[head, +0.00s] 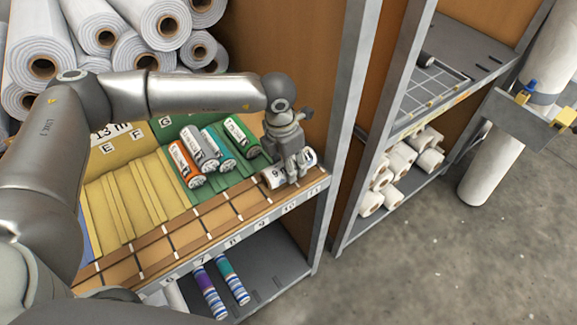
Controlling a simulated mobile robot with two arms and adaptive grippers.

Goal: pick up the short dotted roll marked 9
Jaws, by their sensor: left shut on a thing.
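A short white roll marked 9 (273,178) lies at the right end of the shelf, near its front edge. Dark marks show on it; whether it is dotted is too small to tell. My left gripper (292,177) points down over this roll and is shut on it, with its fingers around the middle. The fingers hide the middle of the roll. I cannot tell whether the roll is clear of the shelf. My right gripper is not in view.
Orange (186,164), grey (201,147), teal (219,146) and green (242,137) rolls lie just left of the gripper. A grey post (340,130) stands to the right. Striped rolls (231,279) lie on the lower shelf. The floor (450,260) at right is clear.

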